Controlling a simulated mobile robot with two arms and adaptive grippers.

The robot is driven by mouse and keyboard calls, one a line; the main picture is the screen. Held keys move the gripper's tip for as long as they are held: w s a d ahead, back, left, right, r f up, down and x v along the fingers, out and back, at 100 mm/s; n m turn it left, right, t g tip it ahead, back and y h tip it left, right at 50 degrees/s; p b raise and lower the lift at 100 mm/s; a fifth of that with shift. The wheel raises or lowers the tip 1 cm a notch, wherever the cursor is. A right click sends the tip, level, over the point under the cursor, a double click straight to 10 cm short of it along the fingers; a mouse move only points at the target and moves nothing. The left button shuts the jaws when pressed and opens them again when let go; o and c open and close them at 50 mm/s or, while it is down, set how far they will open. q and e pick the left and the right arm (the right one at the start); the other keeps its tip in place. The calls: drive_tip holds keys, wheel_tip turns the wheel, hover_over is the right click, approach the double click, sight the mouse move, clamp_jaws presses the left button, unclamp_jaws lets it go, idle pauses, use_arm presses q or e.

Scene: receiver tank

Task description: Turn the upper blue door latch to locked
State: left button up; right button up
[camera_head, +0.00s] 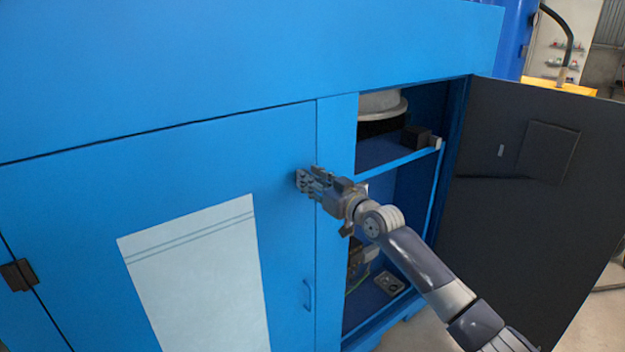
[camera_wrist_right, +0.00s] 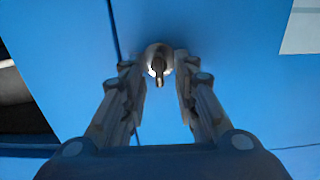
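The blue cabinet door (camera_head: 80,190) is closed against its frame, with a white sheet on it. The upper latch (camera_wrist_right: 159,62) is a small round metal piece with a narrow knob, seen in the right wrist view on the blue door near the seam. My right gripper (camera_wrist_right: 157,78) is open, with one finger on each side of the latch; I cannot tell whether the fingers touch it. In the head view my right gripper (camera_head: 308,180) is at the door's right edge and hides the latch. My left gripper is not in view.
A dark door (camera_head: 530,200) stands swung open at the right. The open compartment (camera_head: 400,190) beside my right arm has shelves with equipment. A small blue handle (camera_head: 307,294) sits low on the closed door. A black hinge (camera_head: 18,275) is at far left.

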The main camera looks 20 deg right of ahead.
clamp_jaws()
drive_tip(key=shift+m, duration=0.3)
drive_tip(key=shift+w+d+f+m+p, duration=0.15)
drive_tip(key=shift+m+p, duration=0.45)
drive_tip(key=shift+m, duration=2.25)
drive_tip(key=shift+s+d+f+m+p, duration=0.1)
drive_tip(key=shift+m+p, duration=0.45)
drive_tip(key=shift+m, duration=2.35)
drive_tip(key=shift+w+d+f+m+p, duration=0.15)
drive_tip(key=shift+m+p, duration=0.45)
drive_tip(key=shift+m, duration=2.25)
